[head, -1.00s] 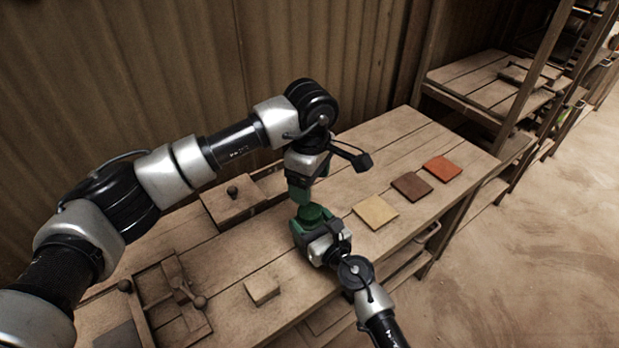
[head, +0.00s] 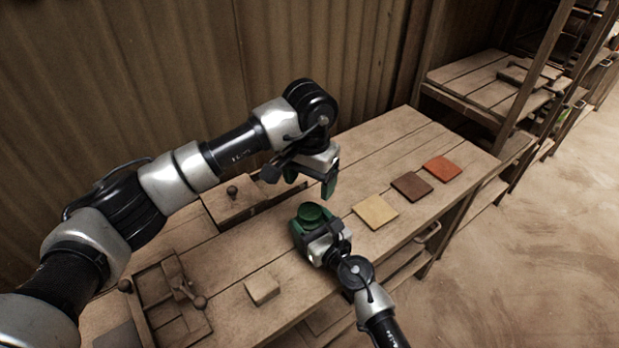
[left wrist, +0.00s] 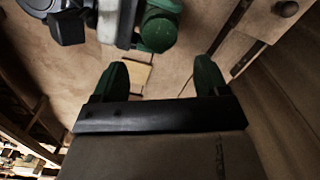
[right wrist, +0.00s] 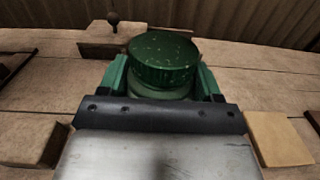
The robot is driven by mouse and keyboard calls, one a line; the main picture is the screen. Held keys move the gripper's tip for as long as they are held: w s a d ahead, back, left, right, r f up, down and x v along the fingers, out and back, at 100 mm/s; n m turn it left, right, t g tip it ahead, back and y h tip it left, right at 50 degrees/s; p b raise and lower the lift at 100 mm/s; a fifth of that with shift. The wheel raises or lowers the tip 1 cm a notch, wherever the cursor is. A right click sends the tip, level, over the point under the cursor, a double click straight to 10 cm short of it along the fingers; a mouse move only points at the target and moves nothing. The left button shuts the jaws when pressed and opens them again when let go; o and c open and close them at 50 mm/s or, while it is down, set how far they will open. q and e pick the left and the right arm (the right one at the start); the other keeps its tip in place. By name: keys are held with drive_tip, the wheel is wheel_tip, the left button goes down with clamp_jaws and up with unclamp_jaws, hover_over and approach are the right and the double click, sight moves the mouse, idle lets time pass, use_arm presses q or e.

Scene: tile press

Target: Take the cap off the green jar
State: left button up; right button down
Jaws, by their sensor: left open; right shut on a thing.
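The green jar (right wrist: 160,91) stands upright with its speckled dark green cap (right wrist: 163,58) sitting on top; I cannot tell how loose the cap is. My right gripper (head: 311,232) is shut around the jar's body below the cap, one finger on each side in the right wrist view. In the head view the cap (head: 311,215) shows as a round disc. My left gripper (head: 312,183) is open and empty, above and behind the jar, apart from the cap. In the left wrist view the cap (left wrist: 159,33) lies beyond the open fingers (left wrist: 160,78).
Yellow (head: 375,211), brown (head: 412,186) and orange (head: 442,169) tiles lie in a row right of the jar. A small wooden block (head: 262,288) lies at front left. A wooden lid with a knob (head: 232,203) is behind left. A wooden press (head: 172,296) stands further left.

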sight(310, 211)
use_arm(q)
wheel_tip(310, 211, down, 8)
drive_tip(key=shift+r, duration=0.1)
idle(0.4)
